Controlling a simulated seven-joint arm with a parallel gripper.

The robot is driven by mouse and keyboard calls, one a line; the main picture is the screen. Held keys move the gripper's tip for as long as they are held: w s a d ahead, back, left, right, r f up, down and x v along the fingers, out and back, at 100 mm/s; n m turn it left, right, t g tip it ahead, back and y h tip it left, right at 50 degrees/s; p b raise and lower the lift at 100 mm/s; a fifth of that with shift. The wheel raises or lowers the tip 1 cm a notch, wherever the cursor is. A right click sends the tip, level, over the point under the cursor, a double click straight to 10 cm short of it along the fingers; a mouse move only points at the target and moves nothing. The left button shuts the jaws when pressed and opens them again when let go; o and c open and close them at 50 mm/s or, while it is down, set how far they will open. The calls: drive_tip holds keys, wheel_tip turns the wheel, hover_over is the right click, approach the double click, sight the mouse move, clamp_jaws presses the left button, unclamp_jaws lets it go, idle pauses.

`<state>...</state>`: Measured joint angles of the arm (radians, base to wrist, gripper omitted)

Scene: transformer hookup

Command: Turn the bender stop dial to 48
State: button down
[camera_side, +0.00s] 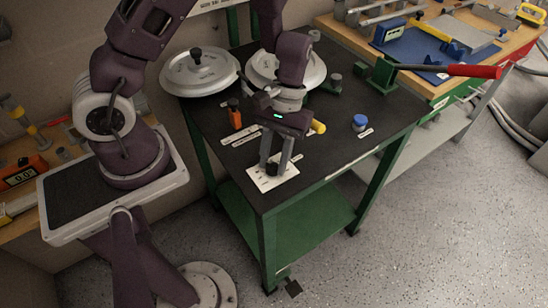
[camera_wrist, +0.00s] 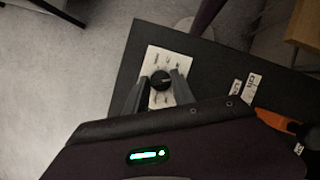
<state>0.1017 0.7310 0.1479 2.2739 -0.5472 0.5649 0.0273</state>
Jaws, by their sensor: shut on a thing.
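The bender stop dial is a black round knob (camera_wrist: 160,80) on a white plate (camera_side: 266,184) with printed marks around it. The plate lies near the front corner of the black bench top. My gripper (camera_side: 273,165) points down over the plate, its two fingers on either side of the knob and shut on it. In the wrist view my gripper (camera_wrist: 156,92) shows a finger at the left and right of the knob. The printed numbers are too small to read, so the dial's setting cannot be told.
An orange-and-black tool (camera_side: 235,114) stands left of my gripper. A yellow-handled item (camera_side: 319,127) and a blue-capped item (camera_side: 360,122) are to the right. Two large round lidded discs (camera_side: 200,73) sit at the back. A red-handled lever (camera_side: 470,71) extends at the right.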

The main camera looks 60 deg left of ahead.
drive_tip(key=c, duration=1.1)
unclamp_jaws()
drive_tip(key=v, duration=0.7)
drive_tip(key=s+r+m+t, duration=0.3)
drive_tip(key=s+r+t, duration=0.1)
drive_tip(key=r, duration=1)
drive_tip(key=s+r+m+t, duration=0.1)
drive_tip(key=s+r, duration=0.1)
drive_tip(key=s, duration=0.1)
drive_tip(key=s+a+r+m+t+y, duration=0.1)
drive_tip(key=s+t, duration=0.1)
drive_tip(key=s+a+r+m+t+y, duration=0.1)
drive_tip(key=s+r+t, duration=0.1)
drive_tip(key=s, duration=0.1)
drive_tip(key=shift+s+a+r, duration=0.15)
drive_tip(key=shift+s+r, duration=0.15)
drive_tip(key=shift+s, duration=0.05)
